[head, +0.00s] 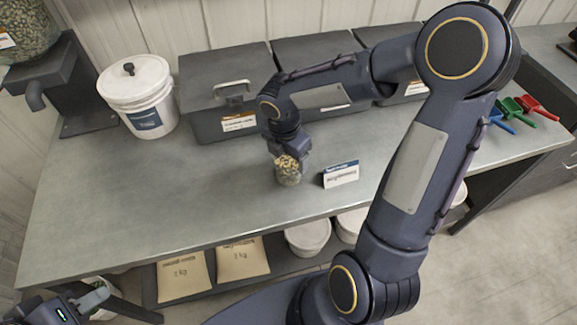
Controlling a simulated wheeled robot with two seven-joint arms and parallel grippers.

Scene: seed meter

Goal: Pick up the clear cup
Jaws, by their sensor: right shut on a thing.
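The clear cup (288,178) stands on the grey bench near its middle and holds mottled seeds up to about its rim. My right gripper (288,156) comes down from above and is shut on the clear cup. The gripper hides part of the cup's upper side. I cannot tell whether the cup's base touches the bench. My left gripper (85,305) is at the bottom left corner, low in front of the bench and far from the cup. It is partly cut off, and its jaws are unclear.
A small label card (341,174) stands just right of the cup. Lidded dark bins (228,85) line the back. A white bucket (137,95) and a seed dispenser (62,85) stand left. The bench's left front (130,215) is clear.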

